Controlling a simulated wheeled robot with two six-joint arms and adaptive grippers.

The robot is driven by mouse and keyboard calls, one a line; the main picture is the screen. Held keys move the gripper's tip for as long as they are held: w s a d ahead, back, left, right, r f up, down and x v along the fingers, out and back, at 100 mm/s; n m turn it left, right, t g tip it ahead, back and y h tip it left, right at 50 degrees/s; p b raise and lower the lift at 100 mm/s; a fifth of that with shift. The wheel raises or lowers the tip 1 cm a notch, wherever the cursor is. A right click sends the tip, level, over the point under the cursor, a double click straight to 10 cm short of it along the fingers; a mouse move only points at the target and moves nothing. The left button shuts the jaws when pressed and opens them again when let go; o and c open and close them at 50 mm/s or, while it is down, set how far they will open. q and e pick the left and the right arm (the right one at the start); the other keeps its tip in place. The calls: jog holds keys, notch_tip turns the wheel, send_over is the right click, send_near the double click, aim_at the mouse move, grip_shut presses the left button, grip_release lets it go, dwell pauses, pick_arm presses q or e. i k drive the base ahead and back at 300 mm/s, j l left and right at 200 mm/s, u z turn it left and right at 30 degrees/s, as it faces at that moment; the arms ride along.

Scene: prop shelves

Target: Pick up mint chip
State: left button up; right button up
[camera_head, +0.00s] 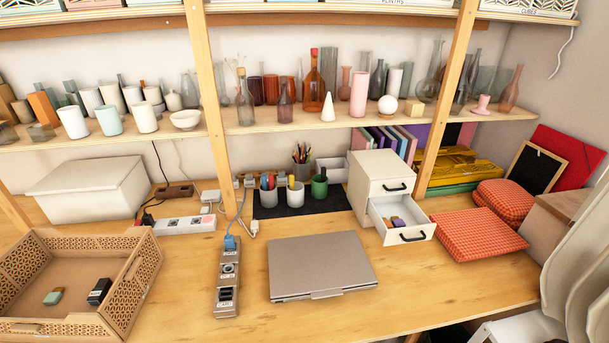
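A small mint-green piece (54,296) with a paler tan end lies on the floor of the brown lattice-sided crate (128,299) at the lower left. It looks like the mint chip, though no label can be read on it. A small black block (99,291) with a pale label lies to its right in the same crate, apart from it. Neither of my grippers shows in the head view.
A closed laptop (320,266) lies at the table's middle, with a power strip (228,283) to its left. A small white drawer unit (381,176) has its lower drawer open. Red checked cushions (478,235) lie at right. Glassware and cups stand on the shelf (330,121) above.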

aim_at(52, 298)
jog(key=u, duration=1.7)
